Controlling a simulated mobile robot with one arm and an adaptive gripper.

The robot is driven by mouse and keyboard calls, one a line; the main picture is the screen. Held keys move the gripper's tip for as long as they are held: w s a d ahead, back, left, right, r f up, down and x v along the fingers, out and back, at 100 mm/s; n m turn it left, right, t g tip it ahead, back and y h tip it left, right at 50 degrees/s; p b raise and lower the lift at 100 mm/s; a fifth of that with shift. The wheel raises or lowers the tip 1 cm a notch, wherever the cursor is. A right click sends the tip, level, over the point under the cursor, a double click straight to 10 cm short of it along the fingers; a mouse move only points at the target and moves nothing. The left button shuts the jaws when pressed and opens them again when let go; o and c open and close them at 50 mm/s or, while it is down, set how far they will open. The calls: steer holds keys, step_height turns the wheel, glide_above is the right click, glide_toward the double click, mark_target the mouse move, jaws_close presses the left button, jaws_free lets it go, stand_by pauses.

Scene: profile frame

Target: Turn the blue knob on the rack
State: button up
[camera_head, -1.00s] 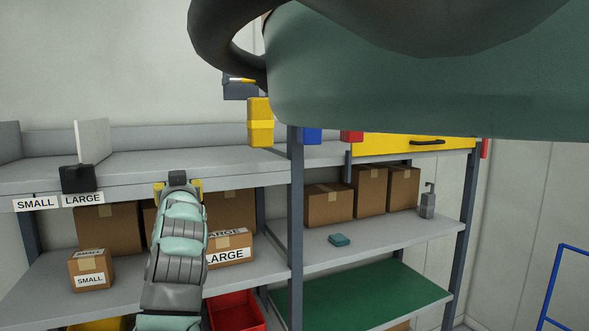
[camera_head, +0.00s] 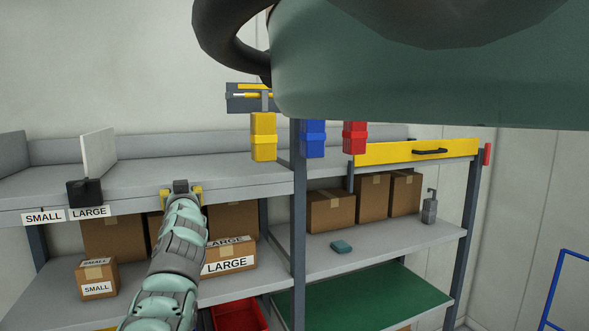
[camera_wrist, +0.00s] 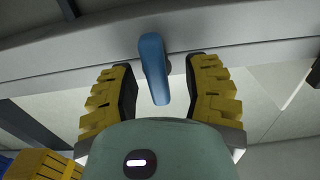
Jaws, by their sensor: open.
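The blue knob (camera_wrist: 153,69) shows in the wrist view as an upright, slightly tilted lever on the grey front edge of the rack (camera_wrist: 230,33). My gripper (camera_wrist: 162,82) is open, with one yellow finger on each side of the knob. I see a gap between the knob and each finger pad. In the head view my gripper (camera_head: 181,192) is at the front edge of the upper shelf (camera_head: 232,172). The knob is hidden there behind my gripper.
Yellow (camera_head: 263,137), blue (camera_head: 312,140) and red (camera_head: 354,138) blocks hang above the shelf to the right. A yellow drawer (camera_head: 400,154) is at the right end. Cardboard boxes (camera_head: 331,212) stand on the shelf below. A black block (camera_head: 84,193) is left of my gripper.

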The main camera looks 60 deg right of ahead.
steer(key=shift+d, duration=0.25)
steer(key=shift+a, duration=0.1)
jaws_close()
stand_by(0.4)
